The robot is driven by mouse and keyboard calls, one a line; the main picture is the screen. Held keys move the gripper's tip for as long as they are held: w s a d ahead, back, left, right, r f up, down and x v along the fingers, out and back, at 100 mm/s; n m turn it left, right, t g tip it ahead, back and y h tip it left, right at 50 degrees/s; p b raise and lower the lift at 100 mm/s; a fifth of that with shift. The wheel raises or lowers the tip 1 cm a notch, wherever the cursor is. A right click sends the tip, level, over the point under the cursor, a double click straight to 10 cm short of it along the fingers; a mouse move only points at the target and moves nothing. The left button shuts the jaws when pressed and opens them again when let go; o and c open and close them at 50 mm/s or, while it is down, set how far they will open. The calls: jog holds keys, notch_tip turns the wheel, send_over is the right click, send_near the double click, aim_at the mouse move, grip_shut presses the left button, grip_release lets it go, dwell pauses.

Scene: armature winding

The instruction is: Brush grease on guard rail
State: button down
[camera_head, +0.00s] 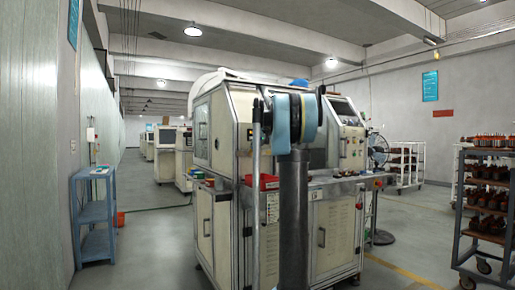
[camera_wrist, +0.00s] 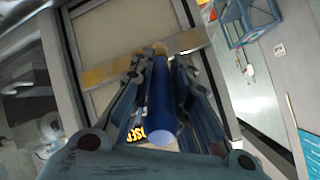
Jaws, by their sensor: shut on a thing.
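In the wrist view my gripper (camera_wrist: 163,68) is shut on a smooth blue cylinder (camera_wrist: 161,105), which looks like the brush handle. The cylinder lies lengthwise between the two dark fingers, with its pale round end toward the camera. In the head view my gripper cannot be made out behind my arm.
A cream machine (camera_head: 228,125) stands close in front, with a narrow metal work ledge (camera_head: 345,182) and a red bin (camera_head: 268,182). A blue shelf (camera_head: 95,213) stands left, and a loaded rack (camera_head: 462,210) stands right. Open floor (camera_head: 150,245) lies between the shelf and machine.

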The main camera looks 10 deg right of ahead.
jog(key=s+a, duration=0.2)
jog(key=a, duration=0.5)
dwell(0.6)
jog(key=s+d, duration=0.2)
jog(key=s, duration=0.3)
jog(key=shift+s, duration=0.35)
dwell(0.4)
jog(key=shift+s, duration=0.1)
jog(key=s, duration=0.2)
jog(key=shift+s+d, duration=0.35)
jog(key=shift+d, duration=0.05)
dwell(0.7)
